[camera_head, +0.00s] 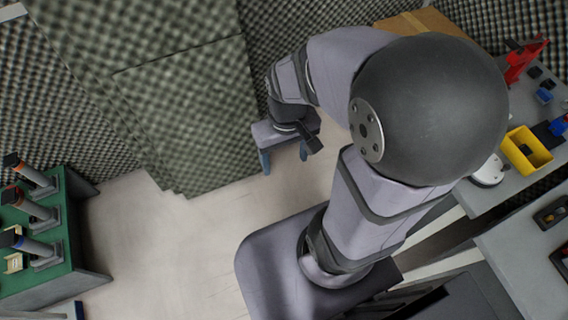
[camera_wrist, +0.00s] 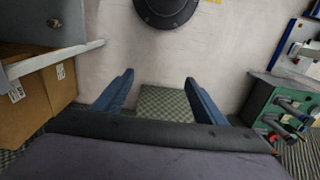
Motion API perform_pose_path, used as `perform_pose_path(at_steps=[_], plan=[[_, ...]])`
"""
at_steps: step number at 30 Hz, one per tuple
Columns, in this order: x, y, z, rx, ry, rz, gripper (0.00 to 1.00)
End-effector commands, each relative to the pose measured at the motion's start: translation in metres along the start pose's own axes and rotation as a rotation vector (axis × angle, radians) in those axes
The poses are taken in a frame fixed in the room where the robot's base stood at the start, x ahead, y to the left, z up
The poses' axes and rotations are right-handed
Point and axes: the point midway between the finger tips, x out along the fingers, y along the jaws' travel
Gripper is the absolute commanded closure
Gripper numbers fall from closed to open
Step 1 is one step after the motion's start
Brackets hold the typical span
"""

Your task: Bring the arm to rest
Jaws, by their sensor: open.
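My gripper (camera_head: 284,160) shows in the head view near the middle, past the folded arm, above the pale floor beside the foam wall. Its two blue fingers are spread apart. In the wrist view my gripper (camera_wrist: 160,88) is open, and nothing lies between its fingers. A patterned foam patch shows beyond the gap. The arm's large dark joint covers much of the right middle of the head view.
A green bench (camera_head: 75,235) with several upright tools stands at the left. At the right, a grey table (camera_head: 500,190) carries a yellow bin (camera_head: 526,150) and a red tool (camera_head: 524,60). Foam panels (camera_head: 185,110) line the back. Cardboard boxes (camera_wrist: 35,100) stand left in the wrist view. Pale floor (camera_head: 140,235) is clear.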

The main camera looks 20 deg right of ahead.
Motion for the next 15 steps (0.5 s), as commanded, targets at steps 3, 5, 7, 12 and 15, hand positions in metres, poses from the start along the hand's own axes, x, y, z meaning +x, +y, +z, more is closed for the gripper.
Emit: perform_pose_path(at_steps=[3,5,7,12,15], plan=[[0.0038,-0.0085,0.0125,-0.009,-0.002,0.012,0.35],[0.0047,-0.0097,0.0149,-0.009,-0.002,0.015,0.35],[0.0051,-0.0102,0.0162,-0.007,-0.002,0.016,0.35],[0.0051,-0.0101,0.0160,-0.006,-0.003,0.016,0.35],[0.0027,-0.0100,0.0158,-0.006,-0.003,0.015,0.35]])
